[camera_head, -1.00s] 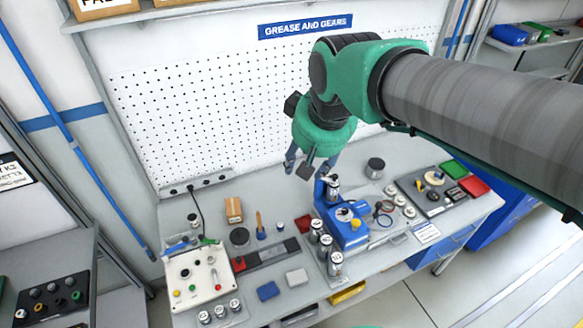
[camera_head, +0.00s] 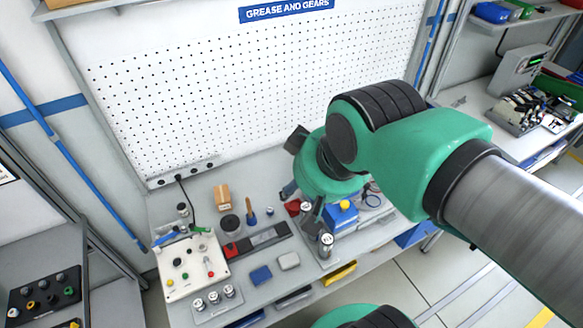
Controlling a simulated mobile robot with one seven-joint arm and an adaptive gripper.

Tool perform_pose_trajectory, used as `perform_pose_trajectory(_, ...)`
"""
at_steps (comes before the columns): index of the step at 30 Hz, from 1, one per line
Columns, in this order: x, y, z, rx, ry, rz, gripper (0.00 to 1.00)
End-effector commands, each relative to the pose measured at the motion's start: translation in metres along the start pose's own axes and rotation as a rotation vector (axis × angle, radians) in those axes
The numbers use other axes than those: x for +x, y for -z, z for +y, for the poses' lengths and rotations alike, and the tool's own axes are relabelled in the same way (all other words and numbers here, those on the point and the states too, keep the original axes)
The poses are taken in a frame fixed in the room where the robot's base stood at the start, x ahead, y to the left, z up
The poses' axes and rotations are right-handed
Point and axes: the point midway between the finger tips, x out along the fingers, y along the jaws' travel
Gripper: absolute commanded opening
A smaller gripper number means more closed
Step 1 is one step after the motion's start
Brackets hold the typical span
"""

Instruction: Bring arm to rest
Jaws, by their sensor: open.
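My arm reaches in from the right edge, and its green wrist hangs over the right part of the grey workbench (camera_head: 160,210). My gripper (camera_head: 303,211) points down below the wrist, in front of the blue machine (camera_head: 343,214) on the bench. Its fingers are small in this view and partly hidden by the wrist. It is open, and I see nothing held in it. A metal canister (camera_head: 326,246) stands just below the gripper in the picture; I cannot tell the gap between them.
A white control box (camera_head: 190,268) stands on the bench at the left. A wooden block (camera_head: 222,196), a blue block (camera_head: 261,275) and a grey block (camera_head: 289,261) lie mid-bench. A perforated board (camera_head: 240,90) rises behind. Open floor (camera_head: 410,285) shows at the lower right.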

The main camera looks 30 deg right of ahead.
Motion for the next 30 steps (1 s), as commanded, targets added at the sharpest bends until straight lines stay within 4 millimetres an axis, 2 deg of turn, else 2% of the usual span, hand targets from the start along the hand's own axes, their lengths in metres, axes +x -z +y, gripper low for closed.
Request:
perform_pose_trajectory(5, 0.008, -0.004, 0.0, 0.0, 0.0, 0.0, 0.47)
perform_pose_trajectory(11, 0.03, -0.016, 0.0, 0.0, 0.0, 0.0, 0.47)
perform_pose_trajectory(30, 0.129, -0.069, 0.0, 0.0, 0.0, 0.0, 0.47)
